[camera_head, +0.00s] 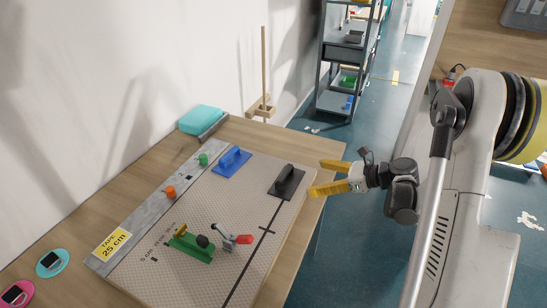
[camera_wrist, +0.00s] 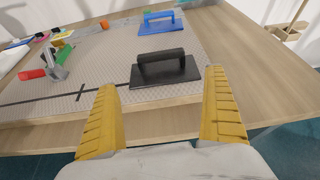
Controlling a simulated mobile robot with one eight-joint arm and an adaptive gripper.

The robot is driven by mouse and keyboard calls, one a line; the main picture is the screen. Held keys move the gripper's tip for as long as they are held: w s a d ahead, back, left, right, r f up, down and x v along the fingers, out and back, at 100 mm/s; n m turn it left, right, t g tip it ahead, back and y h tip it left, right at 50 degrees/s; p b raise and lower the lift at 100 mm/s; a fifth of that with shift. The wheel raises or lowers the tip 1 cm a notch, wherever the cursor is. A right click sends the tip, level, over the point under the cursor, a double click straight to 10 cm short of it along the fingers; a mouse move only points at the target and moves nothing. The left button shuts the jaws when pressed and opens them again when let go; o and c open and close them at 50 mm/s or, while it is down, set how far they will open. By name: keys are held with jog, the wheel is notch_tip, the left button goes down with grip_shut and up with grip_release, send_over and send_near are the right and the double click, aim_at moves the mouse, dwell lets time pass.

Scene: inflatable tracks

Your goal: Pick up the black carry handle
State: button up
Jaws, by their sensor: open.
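The black carry handle (camera_head: 288,181) is a grip bar on a flat black plate, lying near the right edge of the patterned board (camera_head: 225,258). In the wrist view the black carry handle (camera_wrist: 163,69) sits beyond and between my two yellow fingers. My gripper (camera_head: 322,177) is open and empty, to the right of the handle and apart from it. In the wrist view my gripper (camera_wrist: 162,98) has its fingers spread wide at the table's near edge, with nothing between the tips. The handle is fully in sight there.
A blue handle (camera_head: 233,162) lies behind the black one. Green (camera_head: 203,159) and orange (camera_head: 170,191) knobs and a teal case (camera_head: 201,119) lie farther left and back. The table edge (camera_head: 312,225) is near my gripper.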

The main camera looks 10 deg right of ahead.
aim_at(287, 176)
jog(key=b+x, duration=0.1)
jog(key=x, duration=0.4)
jog(key=shift+w, duration=0.1)
jog(key=b+x, duration=0.1)
jog(key=x, duration=0.3)
jog(key=b+x, duration=0.1)
jog(key=shift+w+a+r+b, duration=0.15)
jog(key=shift+w+a+b, duration=0.2)
jog(key=shift+a, duration=0.05)
jog(key=shift+r, duration=0.1)
jog(key=c, duration=1)
